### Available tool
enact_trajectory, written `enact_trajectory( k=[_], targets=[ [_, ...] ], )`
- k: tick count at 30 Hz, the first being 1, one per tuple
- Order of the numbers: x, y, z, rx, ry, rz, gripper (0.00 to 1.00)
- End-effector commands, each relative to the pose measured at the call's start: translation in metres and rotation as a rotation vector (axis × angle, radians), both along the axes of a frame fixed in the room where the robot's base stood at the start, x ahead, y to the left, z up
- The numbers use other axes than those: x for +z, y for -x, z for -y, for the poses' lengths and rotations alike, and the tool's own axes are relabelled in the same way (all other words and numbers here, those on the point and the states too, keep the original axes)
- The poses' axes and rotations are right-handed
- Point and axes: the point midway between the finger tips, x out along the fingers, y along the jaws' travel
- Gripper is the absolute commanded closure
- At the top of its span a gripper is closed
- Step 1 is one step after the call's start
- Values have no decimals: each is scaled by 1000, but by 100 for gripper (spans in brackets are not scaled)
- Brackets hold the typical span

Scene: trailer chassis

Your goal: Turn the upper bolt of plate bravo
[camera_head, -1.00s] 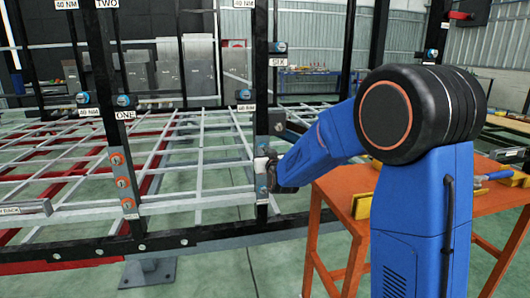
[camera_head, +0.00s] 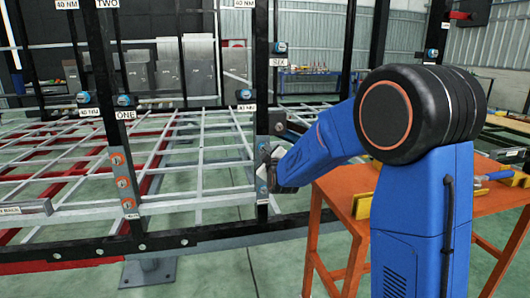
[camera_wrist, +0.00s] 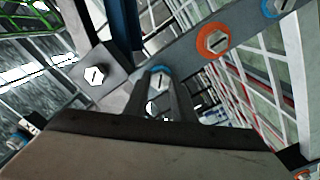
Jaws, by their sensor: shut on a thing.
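In the wrist view, my gripper (camera_wrist: 160,82) has its two dark fingers close on either side of a pale slotted hex bolt (camera_wrist: 161,77) with a blue ring. The fingers are shut on this bolt, partly hiding it. It sits on a grey metal strip (camera_wrist: 186,54). In the head view, my gripper (camera_head: 271,168) is at a grey plate (camera_head: 262,190) on the right-hand black post and hides part of it. The plate's label is too small to read, so I cannot confirm it is bravo.
In the head view, a post at left carries orange-ringed bolts (camera_head: 121,182).

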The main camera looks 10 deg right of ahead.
Motion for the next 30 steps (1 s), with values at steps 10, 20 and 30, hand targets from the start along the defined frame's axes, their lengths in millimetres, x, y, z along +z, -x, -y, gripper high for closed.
enact_trajectory(
  k=[10,20,30],
  targets=[
    [1,-1,0,-1,55,2,99],
    [1,-1,0,-1,55,1,99],
    [0,0,0,-1,55,1,58]
  ],
)
